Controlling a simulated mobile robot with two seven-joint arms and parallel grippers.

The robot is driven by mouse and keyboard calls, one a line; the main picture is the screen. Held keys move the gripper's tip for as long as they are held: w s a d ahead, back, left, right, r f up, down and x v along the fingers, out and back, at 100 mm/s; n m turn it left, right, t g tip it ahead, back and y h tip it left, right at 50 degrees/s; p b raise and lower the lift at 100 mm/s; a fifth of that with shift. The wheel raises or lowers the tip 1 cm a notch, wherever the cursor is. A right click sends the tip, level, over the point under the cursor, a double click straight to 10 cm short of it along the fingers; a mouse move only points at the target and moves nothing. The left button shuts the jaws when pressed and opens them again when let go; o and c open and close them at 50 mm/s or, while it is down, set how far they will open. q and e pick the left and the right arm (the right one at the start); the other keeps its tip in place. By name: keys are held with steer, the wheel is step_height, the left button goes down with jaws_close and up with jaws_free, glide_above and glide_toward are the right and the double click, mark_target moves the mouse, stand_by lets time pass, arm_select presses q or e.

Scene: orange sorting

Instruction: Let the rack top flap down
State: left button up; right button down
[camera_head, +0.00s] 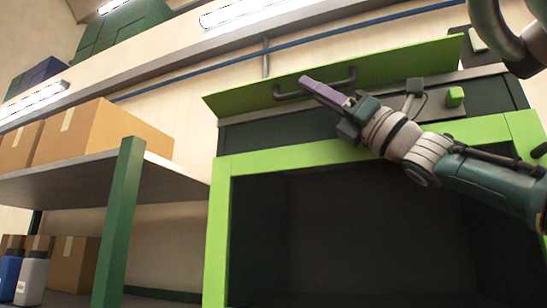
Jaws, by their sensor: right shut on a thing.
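The rack top flap (410,65) is a long bright green panel along the top of the green-framed rack (218,240). It stands tilted up, with a dark gap below it on the left. A dark grey bar handle (343,84) is fixed to its face. My right gripper (309,84), with purple fingers, reaches in from the right and is shut on the left part of this handle. The fingers partly hide the handle. My left gripper is not in view.
A green knob (455,97) and a grey plate sit on the rack front, close to my right arm. The rack's dark opening below looks empty. On the left, a shelf (100,175) carries cardboard boxes (105,132); bottles (31,275) stand lower down.

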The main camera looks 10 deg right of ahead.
steer(key=shift+d, duration=0.1)
steer(key=c, duration=0.9)
jaws_free()
steer(key=b+v, duration=0.7)
steer(key=v, duration=0.2)
steer(key=shift+s+d+f+b, duration=0.2)
steer(key=shift+f+b, duration=0.1)
steer(key=shift+b, duration=0.1)
